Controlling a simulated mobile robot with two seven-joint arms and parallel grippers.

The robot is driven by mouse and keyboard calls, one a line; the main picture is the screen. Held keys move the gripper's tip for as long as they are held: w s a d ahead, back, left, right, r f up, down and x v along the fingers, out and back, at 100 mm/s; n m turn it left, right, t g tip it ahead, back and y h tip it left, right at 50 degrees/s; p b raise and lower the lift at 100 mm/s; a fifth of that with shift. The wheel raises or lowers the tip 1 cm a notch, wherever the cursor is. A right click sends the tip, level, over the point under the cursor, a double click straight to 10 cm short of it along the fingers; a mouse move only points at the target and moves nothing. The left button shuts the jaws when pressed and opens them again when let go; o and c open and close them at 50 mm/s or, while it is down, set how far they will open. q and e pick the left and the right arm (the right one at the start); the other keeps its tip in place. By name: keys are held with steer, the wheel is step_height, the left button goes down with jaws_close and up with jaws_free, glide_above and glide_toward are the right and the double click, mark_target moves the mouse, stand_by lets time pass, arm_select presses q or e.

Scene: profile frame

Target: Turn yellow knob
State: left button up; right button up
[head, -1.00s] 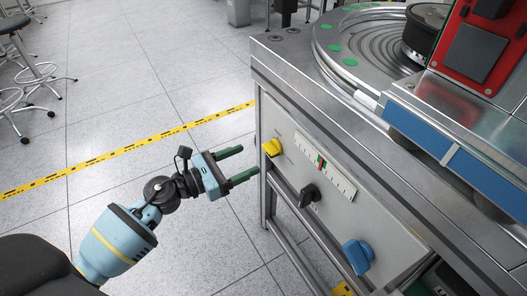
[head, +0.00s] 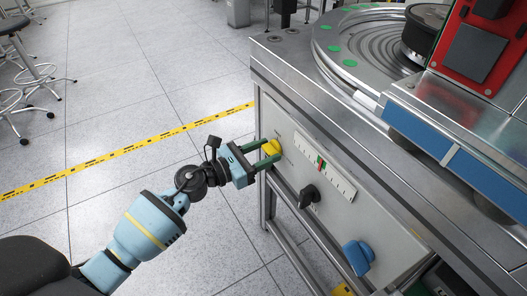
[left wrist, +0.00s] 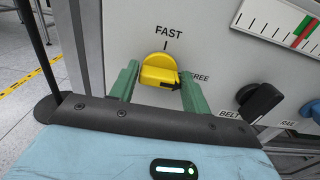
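The yellow knob (head: 271,148) is on the grey front panel (head: 290,128) of the machine, at the panel's left end. In the left wrist view the yellow knob (left wrist: 161,70) sits under the word "FAST", with its dark-tipped end pointing right toward a partly hidden label. My left gripper (head: 268,154) is at the panel with its green fingers open. In the wrist view the fingers (left wrist: 158,85) stand on either side of the knob, with gaps visible at both sides. My right gripper is not in view.
A black knob (head: 308,195) and a blue knob (head: 357,255) are farther right on the same panel. A scale with a red and green mark (head: 325,168) lies above them. The metal table edge (head: 330,125) overhangs the panel. Open floor (head: 120,100) lies to the left.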

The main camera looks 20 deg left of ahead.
arm_select(q)
steer(key=c, duration=0.5)
steer(key=shift+c, duration=0.2)
